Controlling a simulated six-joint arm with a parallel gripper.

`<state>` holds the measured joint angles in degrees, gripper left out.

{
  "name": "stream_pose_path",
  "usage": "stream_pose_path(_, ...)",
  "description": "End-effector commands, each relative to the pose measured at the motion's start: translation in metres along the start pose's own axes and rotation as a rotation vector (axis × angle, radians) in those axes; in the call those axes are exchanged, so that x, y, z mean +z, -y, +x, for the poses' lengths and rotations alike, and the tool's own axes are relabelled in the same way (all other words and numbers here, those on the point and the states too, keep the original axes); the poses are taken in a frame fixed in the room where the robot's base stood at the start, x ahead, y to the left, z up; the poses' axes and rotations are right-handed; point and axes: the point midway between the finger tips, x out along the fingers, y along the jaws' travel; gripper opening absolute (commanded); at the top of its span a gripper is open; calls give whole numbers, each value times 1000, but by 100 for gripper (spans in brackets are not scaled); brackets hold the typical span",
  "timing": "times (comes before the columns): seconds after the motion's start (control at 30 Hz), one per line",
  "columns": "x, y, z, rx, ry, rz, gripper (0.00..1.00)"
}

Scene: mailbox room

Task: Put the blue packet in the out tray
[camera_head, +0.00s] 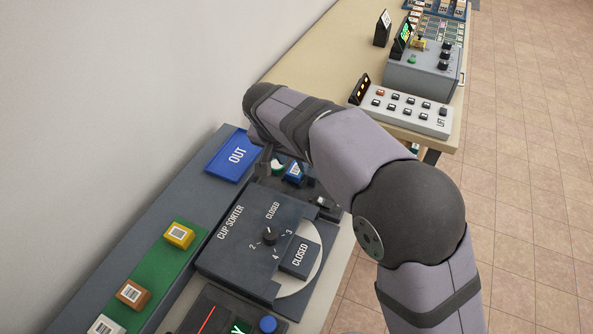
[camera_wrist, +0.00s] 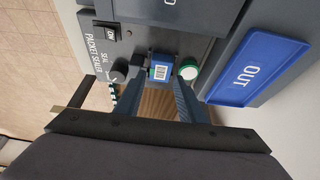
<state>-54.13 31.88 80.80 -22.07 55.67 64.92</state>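The blue packet (camera_head: 294,172) with a white barcode label sits on the dark packet sealer. It also shows in the wrist view (camera_wrist: 161,67), just ahead of my fingertips and roughly centred between them. My gripper (camera_wrist: 160,85) is open, with a finger on each side and a gap between. I cannot tell how far above the packet the tips are. The blue out tray (camera_head: 236,156), marked OUT, lies left of the packet in the head view and looks empty. It is at the right in the wrist view (camera_wrist: 262,70).
A green and white button (camera_wrist: 188,69) is close beside the packet. The packet sealer has a knob (camera_wrist: 119,71) and an ON switch (camera_wrist: 105,31). The cup sorter (camera_head: 240,235) stands in front. Yellow (camera_head: 179,235), brown (camera_head: 132,293) and white packets sit on a green strip.

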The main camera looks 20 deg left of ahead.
Motion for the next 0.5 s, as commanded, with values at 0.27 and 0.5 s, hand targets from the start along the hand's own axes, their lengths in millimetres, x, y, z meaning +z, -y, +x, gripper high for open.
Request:
stream_pose_path(0.27,-1,0,31,5,3,-2,36)
stream_pose_path(0.5,-1,1,49,1,1,0,36)
